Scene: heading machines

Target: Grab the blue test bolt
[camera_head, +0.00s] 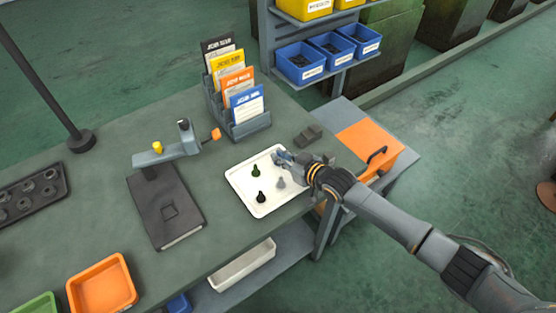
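A white tray (247,184) lies on the grey-green workbench. In it stand a dark green bolt (255,171), a black bolt (261,197) and a grey bolt (281,183). My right gripper (282,157) reaches in from the right and is over the tray's upper right part. A small bluish shape shows at its fingertips, but I cannot tell whether it is the blue test bolt or part of the gripper. The fingers are too small to show whether they are open or shut. My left gripper is not in view.
A rack with coloured cards (247,125) stands behind the tray. A dark block (308,135) lies near the bench's right edge. A gauge stand (166,205) is left of the tray. An orange bin (101,287) sits at the front left.

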